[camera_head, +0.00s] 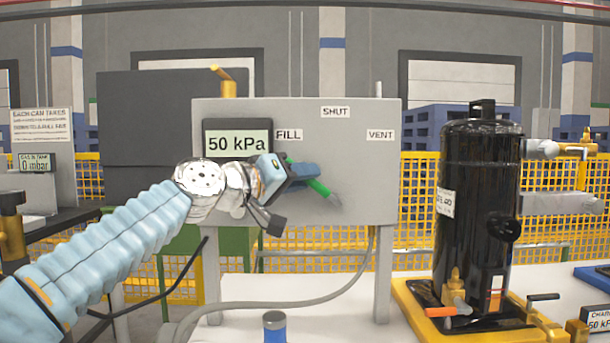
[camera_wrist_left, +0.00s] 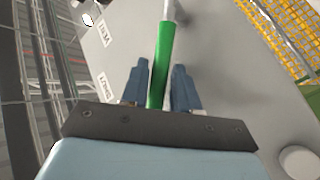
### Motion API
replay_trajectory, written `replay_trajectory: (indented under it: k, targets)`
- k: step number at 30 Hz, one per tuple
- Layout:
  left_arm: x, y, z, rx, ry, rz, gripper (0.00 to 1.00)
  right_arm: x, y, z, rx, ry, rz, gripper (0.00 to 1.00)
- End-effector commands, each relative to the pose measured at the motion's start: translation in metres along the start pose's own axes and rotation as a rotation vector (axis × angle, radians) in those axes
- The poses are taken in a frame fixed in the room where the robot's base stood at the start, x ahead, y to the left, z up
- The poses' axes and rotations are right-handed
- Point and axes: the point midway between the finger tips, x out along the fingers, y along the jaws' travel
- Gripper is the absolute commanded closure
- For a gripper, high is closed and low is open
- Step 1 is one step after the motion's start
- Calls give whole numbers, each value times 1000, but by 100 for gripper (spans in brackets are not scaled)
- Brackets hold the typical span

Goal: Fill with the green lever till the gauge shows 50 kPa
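The grey panel (camera_head: 355,225) carries a gauge (camera_head: 237,144) that reads 50 kPa, and FILL, SHUT and VENT labels. The green lever (camera_head: 320,188) slants up and left from its pivot, toward the FILL label (camera_head: 288,135). My left gripper (camera_head: 302,174) is at the lever. In the left wrist view the lever (camera_wrist_left: 161,62) runs between the two blue fingers of my left gripper (camera_wrist_left: 161,80). A narrow gap shows beside the lever, so the fingers stand around it without a visible clamp. My right gripper is out of view.
A black tank (camera_head: 480,200) stands on a yellow-edged pallet (camera_head: 408,305) at the right. A grey hose (camera_head: 300,303) curves below the panel. A second display (camera_head: 37,162) is at the far left.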

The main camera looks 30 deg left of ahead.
Motion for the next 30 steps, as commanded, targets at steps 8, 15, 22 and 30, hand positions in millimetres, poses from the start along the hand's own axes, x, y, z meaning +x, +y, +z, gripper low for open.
replay_trajectory:
  k: [8,15,22,30]
  targets:
    - [11,0,0,0,0,0,71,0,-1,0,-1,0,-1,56]
    - [10,0,0,0,0,0,86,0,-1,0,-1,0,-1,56]
    - [10,0,0,1,0,-1,100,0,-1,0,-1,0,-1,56]
    - [10,0,-3,10,-7,-8,100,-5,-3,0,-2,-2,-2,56]
